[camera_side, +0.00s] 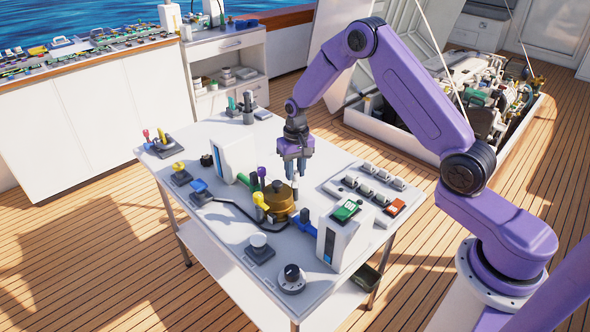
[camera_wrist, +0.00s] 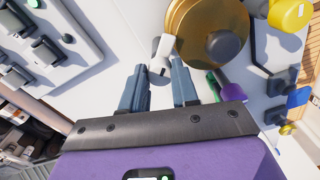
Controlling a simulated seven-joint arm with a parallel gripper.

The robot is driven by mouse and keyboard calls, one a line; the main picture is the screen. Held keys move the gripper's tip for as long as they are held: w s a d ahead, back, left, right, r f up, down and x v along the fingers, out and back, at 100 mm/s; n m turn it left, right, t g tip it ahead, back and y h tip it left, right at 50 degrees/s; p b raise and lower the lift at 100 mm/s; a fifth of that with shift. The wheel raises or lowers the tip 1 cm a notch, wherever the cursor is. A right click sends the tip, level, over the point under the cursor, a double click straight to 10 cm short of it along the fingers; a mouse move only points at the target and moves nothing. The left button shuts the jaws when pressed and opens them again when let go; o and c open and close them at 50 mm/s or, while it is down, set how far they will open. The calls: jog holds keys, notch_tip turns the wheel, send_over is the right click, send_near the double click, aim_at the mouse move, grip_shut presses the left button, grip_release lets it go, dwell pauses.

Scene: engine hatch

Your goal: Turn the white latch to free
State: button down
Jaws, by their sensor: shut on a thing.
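The white latch (camera_wrist: 163,46) shows in the wrist view as a short white lever beside the round brass housing (camera_wrist: 205,22). Its lower end lies between the blue-grey fingers of my gripper (camera_wrist: 160,74), which are shut on it. In the side view my purple gripper (camera_side: 295,177) points down at the table just behind the brass housing (camera_side: 279,200). There the latch is small and mostly hidden by the fingers. I cannot tell its exact angle from that view.
A white panel with several switches (camera_side: 372,187) lies right of my gripper. A white box with a green-topped part (camera_side: 345,240) stands at the front right. Yellow-handled (camera_side: 261,201) and blue-handled (camera_side: 304,222) valves flank the brass housing.

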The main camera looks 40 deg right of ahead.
aim_at(296, 171)
jog(key=n, duration=0.4)
jog(key=shift+n, duration=2.2)
jog(key=c, duration=0.8)
grip_release()
jog(key=shift+c, duration=0.2)
jog(key=shift+r, duration=0.1)
notch_tip(296, 171, up, 17)
jog(key=shift+d+r, duration=0.15)
jog(key=shift+d, duration=0.05)
jog(key=shift+w, duration=0.1)
